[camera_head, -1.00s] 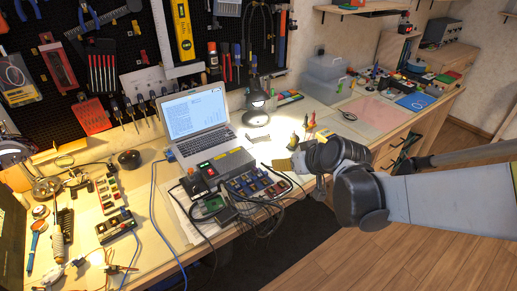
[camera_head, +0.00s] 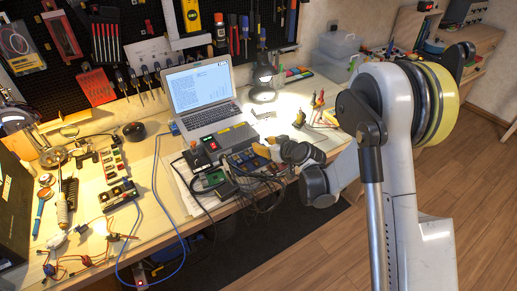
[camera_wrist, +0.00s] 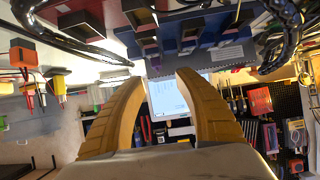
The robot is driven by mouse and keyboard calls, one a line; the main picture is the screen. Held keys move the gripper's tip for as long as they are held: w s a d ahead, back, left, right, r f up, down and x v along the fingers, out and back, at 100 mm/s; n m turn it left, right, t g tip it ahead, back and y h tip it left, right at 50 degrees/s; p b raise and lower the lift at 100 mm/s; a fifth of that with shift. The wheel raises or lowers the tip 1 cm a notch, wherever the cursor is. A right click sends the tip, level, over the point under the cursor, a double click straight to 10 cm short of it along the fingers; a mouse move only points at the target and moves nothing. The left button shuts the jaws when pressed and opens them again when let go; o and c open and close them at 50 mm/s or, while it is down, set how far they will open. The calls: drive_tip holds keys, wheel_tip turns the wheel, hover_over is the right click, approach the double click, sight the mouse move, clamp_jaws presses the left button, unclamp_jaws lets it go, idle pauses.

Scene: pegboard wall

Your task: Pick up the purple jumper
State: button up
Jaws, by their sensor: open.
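My gripper (camera_head: 264,150) is at the front of the workbench, just right of a group of small blue and dark circuit modules (camera_head: 244,162). In the wrist view its two mustard fingers (camera_wrist: 160,82) are spread with nothing between them. That view looks inverted, with blue, red and dark modules (camera_wrist: 200,28) along the top, beyond the fingertips.
An open laptop (camera_head: 198,92) stands behind the modules, with a lit lamp (camera_head: 263,85) to its right. Black cables (camera_head: 262,195) loop off the bench's front edge. Upright hand tools (camera_head: 317,105) stand right of the gripper. A blue cable (camera_head: 154,200) crosses the bench at left.

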sight(258, 141)
drive_tip(key=b+x, duration=0.2)
drive_tip(key=x, duration=0.3)
drive_tip(key=shift+w+d+f+b, duration=0.1)
drive_tip(key=shift+f+b, duration=0.2)
drive_tip(key=shift+b, duration=0.1)
drive_tip(key=shift+r, duration=0.15)
clamp_jaws()
